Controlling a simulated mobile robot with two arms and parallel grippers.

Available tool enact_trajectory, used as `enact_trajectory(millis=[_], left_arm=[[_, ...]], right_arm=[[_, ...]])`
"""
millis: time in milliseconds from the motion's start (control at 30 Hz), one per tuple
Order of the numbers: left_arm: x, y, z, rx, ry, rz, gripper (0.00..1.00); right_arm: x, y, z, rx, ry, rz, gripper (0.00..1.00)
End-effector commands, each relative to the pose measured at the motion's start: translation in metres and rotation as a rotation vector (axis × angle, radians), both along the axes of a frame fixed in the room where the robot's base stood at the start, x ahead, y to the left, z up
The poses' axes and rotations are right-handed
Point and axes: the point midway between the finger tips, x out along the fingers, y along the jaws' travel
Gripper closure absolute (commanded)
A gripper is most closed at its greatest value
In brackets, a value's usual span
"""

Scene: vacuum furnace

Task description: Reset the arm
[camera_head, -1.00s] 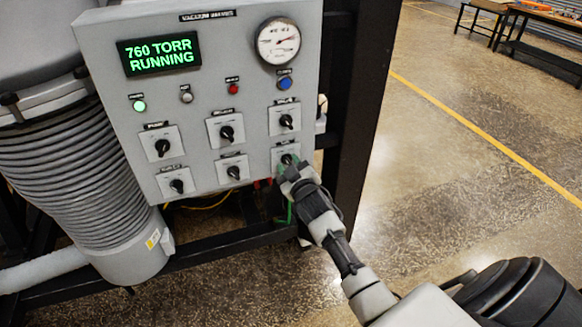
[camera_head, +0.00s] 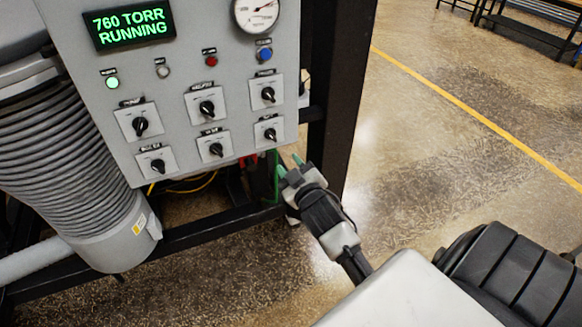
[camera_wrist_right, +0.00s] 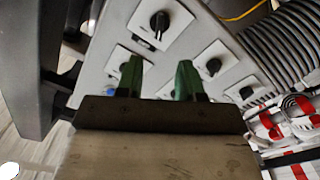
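My right gripper (camera_head: 289,165) is below and right of the lower-right knob (camera_head: 270,134) of the control panel (camera_head: 190,60), apart from it. Its two green fingers are spread with nothing between them. In the right wrist view the green fingers of the gripper (camera_wrist_right: 158,80) stand apart, with panel knobs beyond them. The right arm comes in from the lower right. My left gripper is not in view.
The panel has several black knobs, a green display (camera_head: 129,25) reading 760 TORR RUNNING and a gauge (camera_head: 256,12). A dark frame post (camera_head: 340,90) stands right of it. A ribbed hose (camera_head: 65,150) is at left. Open floor (camera_head: 440,150) lies to the right.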

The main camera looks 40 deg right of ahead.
Motion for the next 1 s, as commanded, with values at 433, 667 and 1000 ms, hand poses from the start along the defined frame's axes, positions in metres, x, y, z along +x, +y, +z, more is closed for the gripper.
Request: enact_trajectory(millis=[433, 667, 1000], left_arm=[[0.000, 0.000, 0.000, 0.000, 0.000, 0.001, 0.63], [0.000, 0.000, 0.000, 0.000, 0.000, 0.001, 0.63], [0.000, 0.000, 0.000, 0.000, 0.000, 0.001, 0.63]], right_arm=[[0.001, 0.000, -0.004, 0.004, 0.007, 0.001, 0.63], [-0.005, 0.015, -0.102, 0.089, 0.201, 0.026, 0.63], [-0.110, 0.065, -0.335, 0.283, 0.708, 0.051, 0.63]])
